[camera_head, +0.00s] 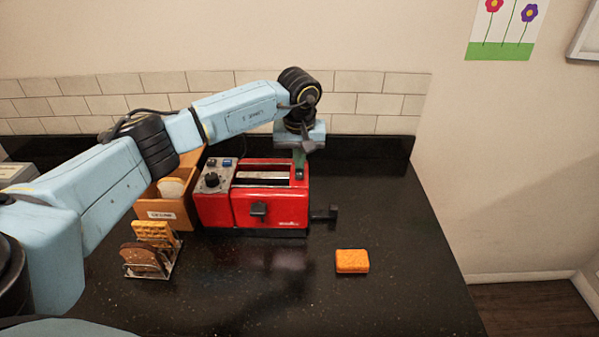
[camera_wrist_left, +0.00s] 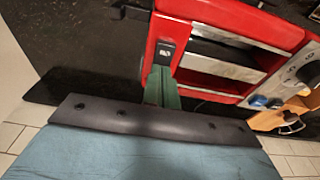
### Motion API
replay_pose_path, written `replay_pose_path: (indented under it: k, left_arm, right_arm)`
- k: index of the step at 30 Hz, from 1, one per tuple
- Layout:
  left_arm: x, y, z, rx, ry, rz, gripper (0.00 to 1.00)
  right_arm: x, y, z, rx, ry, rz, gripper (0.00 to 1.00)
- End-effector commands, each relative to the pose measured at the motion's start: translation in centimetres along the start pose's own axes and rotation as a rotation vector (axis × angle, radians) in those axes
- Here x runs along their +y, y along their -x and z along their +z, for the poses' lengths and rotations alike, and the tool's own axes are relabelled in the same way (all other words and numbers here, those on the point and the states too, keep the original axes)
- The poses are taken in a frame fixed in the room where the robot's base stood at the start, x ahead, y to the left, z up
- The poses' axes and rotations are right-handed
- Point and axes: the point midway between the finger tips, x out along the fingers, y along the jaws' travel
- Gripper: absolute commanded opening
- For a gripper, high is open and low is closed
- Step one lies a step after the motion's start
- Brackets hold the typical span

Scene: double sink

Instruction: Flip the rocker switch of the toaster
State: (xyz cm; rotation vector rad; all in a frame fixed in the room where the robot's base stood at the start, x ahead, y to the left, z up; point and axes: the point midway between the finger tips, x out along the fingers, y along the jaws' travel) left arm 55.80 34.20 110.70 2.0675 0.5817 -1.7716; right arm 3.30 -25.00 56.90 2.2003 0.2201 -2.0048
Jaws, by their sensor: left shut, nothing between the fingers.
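The red toaster (camera_head: 272,207) stands on the black counter, with two slots on top. In the left wrist view its red top (camera_wrist_left: 235,15) fills the upper right. The small black rocker switch (camera_wrist_left: 165,49) sits on the red top beside the slots. My left gripper (camera_head: 299,173) reaches down over the toaster's right end, with its green fingers shut and empty. In the left wrist view the fingertips (camera_wrist_left: 163,70) are just short of or at the switch; I cannot tell whether they touch it. The head view does not show the switch clearly. My right gripper is not in view.
A dial (camera_head: 211,180) and blue buttons are at the toaster's left end; a black lever (camera_head: 325,214) sticks out right. A wooden box (camera_head: 166,211) and a toast rack (camera_head: 149,262) stand left. An orange sponge (camera_head: 352,261) lies front right. The right counter is clear.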

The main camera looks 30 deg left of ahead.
Motion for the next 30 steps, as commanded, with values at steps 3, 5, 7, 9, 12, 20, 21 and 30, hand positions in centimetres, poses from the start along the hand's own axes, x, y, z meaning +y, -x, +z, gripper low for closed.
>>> replay_pose_path:
  k: [3, 5, 7, 9, 12, 20, 21, 30]
  left_arm:
    - [0.0, -0.3, 0.2, -0.004, -0.001, -0.003, 0.00]
    - [0.0, -0.3, 0.2, -0.005, -0.001, -0.004, 0.00]
    - [0.0, -0.1, 0.2, -0.005, -0.001, -0.004, 0.00]
    - [0.0, 0.3, 0.1, -0.005, -0.001, -0.004, 0.00]
    - [0.0, 1.1, -0.1, -0.004, -0.001, -0.004, 0.00]
    - [0.0, 3.3, -0.4, -0.003, -0.001, -0.003, 0.00]
    - [0.0, 3.6, -0.5, -0.003, -0.001, -0.003, 0.00]
    - [0.0, 6.0, -0.9, -0.002, -0.001, -0.002, 0.00]
  right_arm:
    - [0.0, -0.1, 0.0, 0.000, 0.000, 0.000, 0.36]
    - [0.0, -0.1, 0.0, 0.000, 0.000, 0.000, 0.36]
    - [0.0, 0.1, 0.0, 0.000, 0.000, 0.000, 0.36]
    - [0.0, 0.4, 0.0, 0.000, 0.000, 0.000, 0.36]
    - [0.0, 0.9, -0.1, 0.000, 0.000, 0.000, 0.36]
    - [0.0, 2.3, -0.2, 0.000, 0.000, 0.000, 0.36]
    - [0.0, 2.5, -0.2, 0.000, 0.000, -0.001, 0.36]
    - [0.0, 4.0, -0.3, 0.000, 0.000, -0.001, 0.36]
